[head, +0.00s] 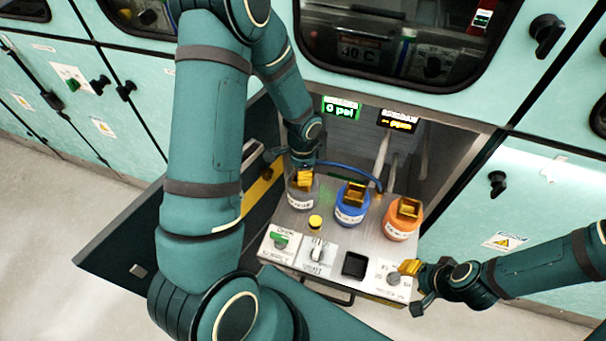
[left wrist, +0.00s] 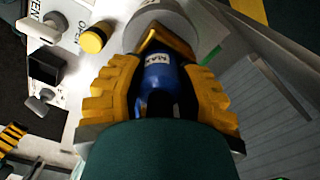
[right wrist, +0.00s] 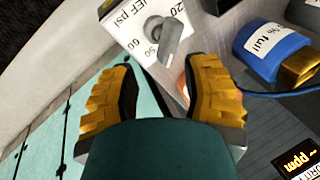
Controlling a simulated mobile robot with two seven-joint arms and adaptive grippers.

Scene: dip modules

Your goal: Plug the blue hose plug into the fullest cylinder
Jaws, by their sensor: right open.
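Three cylinders stand in a row on the metal panel: grey (head: 301,201), blue (head: 349,215) and orange (head: 401,232). The blue and orange ones have gold-coloured fittings on top. The blue cylinder (right wrist: 268,45) has a label ending in "% full"; the labels are too small to read in the head view. My left gripper (head: 304,180) is over the grey cylinder, its fingers closed around the blue hose plug (left wrist: 157,88). The plug points at the grey cylinder (left wrist: 180,20); I cannot tell whether it is seated. My right gripper (head: 410,267) is open and empty by a pressure knob (right wrist: 177,35).
A blue hose (head: 350,172) runs behind the cylinders. A green display (head: 341,108) reads "0 psi". Cabinets surround the panel.

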